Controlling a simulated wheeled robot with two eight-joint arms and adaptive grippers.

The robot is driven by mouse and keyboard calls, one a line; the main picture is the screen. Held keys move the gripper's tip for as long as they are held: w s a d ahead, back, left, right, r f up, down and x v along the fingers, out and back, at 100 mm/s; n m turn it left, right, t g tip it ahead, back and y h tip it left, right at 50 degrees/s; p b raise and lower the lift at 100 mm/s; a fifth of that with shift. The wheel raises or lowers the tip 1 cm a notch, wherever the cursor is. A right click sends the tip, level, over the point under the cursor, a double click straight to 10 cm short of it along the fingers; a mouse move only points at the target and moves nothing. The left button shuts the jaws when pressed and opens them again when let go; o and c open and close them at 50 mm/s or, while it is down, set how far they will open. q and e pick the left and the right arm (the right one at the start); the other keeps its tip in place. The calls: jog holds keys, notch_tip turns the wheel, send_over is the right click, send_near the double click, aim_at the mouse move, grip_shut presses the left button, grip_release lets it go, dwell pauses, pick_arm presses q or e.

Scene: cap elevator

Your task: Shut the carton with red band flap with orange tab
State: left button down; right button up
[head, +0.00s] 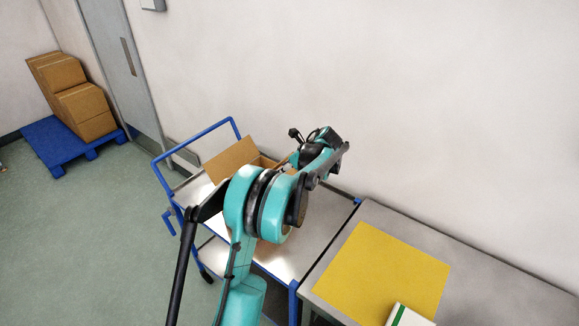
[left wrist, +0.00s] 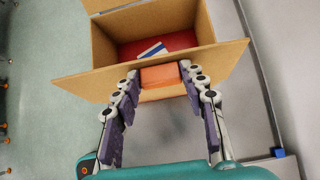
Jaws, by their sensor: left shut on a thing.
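The brown cardboard carton (left wrist: 140,20) is open in the left wrist view, and I look into it from above. A flap (left wrist: 85,80) with an orange tab (left wrist: 160,77) stands out from its near edge. My left gripper (left wrist: 160,82) is shut on the orange tab, one finger on each side. In the head view the carton (head: 268,162) stands on the trolley with one flap (head: 232,158) raised; my left arm hides most of it and the fingertips. I cannot make out a red band. My right gripper is not in view.
A white and blue item (left wrist: 152,52) lies on the carton's red floor. The blue-framed trolley (head: 318,218) stands against the wall. A grey bench (head: 480,275) at right carries a yellow mat (head: 385,275) and a white-green box (head: 408,317). Cartons sit on a blue pallet (head: 50,140).

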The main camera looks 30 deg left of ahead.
pick_arm(q)
jog(key=a+h+p, duration=0.2)
jog(key=a+h, duration=0.1)
jog(key=shift+w+a+h, duration=0.1)
jog(key=shift+a+h, duration=0.25)
jog(key=shift+h, duration=0.05)
jog(key=a+f+h, duration=0.3)
jog(key=a+f, duration=0.3)
jog(key=a, duration=0.1)
jog(key=shift+w+f+g+h, duration=0.25)
jog(key=shift+f+g+h, duration=0.05)
jog(key=shift+f+g, duration=0.1)
jog(key=c, duration=1.2)
grip_release()
jog(key=shift+r, duration=0.1)
jog(key=o, duration=0.4)
jog(key=shift+a, duration=0.1)
jog(key=shift+c, duration=0.2)
jog(key=shift+w, duration=0.1)
notch_tip(320, 180, up, 12)
jog(key=shift+d, duration=0.4)
